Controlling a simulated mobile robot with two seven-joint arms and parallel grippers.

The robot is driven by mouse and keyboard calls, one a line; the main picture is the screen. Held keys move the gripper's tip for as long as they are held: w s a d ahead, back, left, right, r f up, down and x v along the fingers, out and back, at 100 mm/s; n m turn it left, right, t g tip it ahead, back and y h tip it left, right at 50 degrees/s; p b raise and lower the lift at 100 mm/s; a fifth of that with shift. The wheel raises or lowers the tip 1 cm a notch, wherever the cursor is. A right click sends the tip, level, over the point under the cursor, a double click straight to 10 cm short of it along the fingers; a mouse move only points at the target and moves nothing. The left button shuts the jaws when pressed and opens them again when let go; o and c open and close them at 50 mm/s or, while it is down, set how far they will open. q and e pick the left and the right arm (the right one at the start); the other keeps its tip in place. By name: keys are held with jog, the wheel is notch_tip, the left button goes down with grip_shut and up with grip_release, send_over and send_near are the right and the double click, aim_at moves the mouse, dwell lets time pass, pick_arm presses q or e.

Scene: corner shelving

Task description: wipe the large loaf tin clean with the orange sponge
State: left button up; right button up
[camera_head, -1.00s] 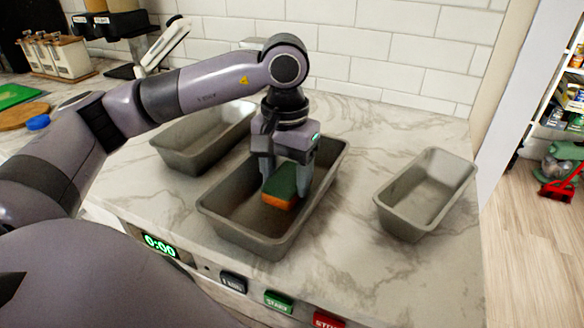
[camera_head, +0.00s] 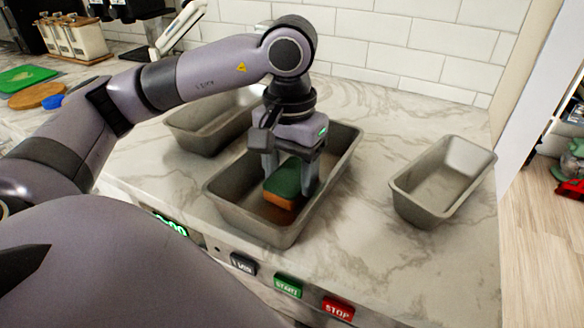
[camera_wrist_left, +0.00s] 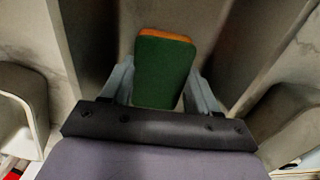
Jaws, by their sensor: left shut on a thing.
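The large loaf tin (camera_head: 236,216) is the middle one of three grey tins on the marble counter. A brownish patch shows on its floor. The sponge, orange below with a green top (camera_head: 283,181), is down inside this tin. My left gripper (camera_head: 291,180) points down into the tin and is shut on the sponge, one finger on each side. In the left wrist view the sponge (camera_wrist_left: 163,72) sits between the fingers, its orange edge at the far end. Whether the sponge touches the tin's floor is hard to tell. My right gripper is not in view.
A smaller loaf tin (camera_head: 440,182) stands to the right and another tin (camera_head: 205,128) at the back left. A tiled wall (camera_head: 400,45) closes off the back. Green start (camera_head: 288,286) and red stop (camera_head: 338,308) buttons are on the front edge. Counter between the middle and right tins is clear.

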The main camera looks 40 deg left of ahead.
pick_arm(q)
notch_tip(320, 180, up, 5)
jog(key=p, duration=0.3)
jog(key=shift+f, duration=0.2)
notch_tip(320, 180, up, 2)
jog(key=shift+r+p, duration=0.25)
jog(key=shift+p, duration=0.55)
notch_tip(320, 180, up, 4)
jog(key=shift+p, duration=1.25)
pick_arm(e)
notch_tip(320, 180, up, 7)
pick_arm(q)
jog(key=shift+w, duration=0.1)
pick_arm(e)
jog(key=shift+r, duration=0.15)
